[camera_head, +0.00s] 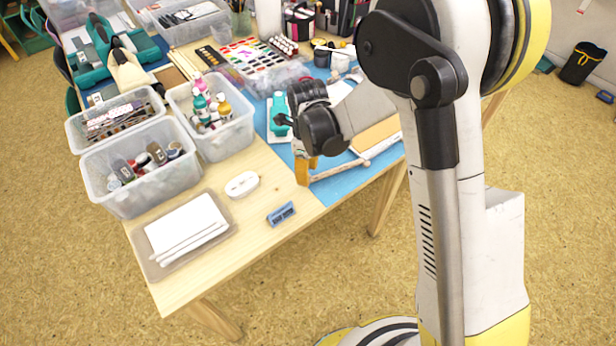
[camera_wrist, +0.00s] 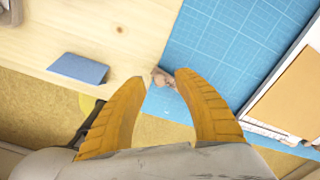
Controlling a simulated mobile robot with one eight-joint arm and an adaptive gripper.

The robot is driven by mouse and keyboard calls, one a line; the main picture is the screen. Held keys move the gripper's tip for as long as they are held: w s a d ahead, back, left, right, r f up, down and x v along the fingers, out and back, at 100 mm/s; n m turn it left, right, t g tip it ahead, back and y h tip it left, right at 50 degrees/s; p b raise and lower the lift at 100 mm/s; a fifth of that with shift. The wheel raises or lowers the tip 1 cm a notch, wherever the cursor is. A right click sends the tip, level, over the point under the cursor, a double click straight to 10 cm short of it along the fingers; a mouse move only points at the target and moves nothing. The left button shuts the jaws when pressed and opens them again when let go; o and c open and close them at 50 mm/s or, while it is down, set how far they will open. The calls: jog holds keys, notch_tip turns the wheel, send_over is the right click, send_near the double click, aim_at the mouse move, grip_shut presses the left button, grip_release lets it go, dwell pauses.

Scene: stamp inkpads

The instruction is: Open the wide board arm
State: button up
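The wide board (camera_head: 376,134), tan with a pale edge, lies on the blue mat under my arm. Its long, thin arm (camera_head: 357,164) runs low along the board's front side. In the wrist view the board (camera_wrist: 292,98) is at the right, and a small brownish end piece (camera_wrist: 163,78), seemingly the arm's handle end, shows at the fingertips. My gripper (camera_head: 304,172) has orange fingers and points down at the left end of the board arm. In the wrist view my gripper (camera_wrist: 162,76) has its fingertips apart, one on each side of that piece. Contact cannot be told.
A blue block (camera_head: 281,214) and a white oval item (camera_head: 242,184) lie on the wooden table left of my gripper. A shallow tray (camera_head: 146,258) and clear bins (camera_head: 143,200) stand further left. The blue mat (camera_wrist: 215,40) has bare room around the fingers. The table's front edge is close.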

jog(key=shift+f, duration=0.45)
grip_shut()
jog(key=shift+s+d+n, duration=0.35)
jog(key=shift+s+n, duration=0.2)
jog(key=shift+s, duration=0.15)
jog(key=shift+s+d+n, duration=0.35)
jog(key=shift+s+n, duration=0.2)
jog(key=shift+s, duration=0.15)
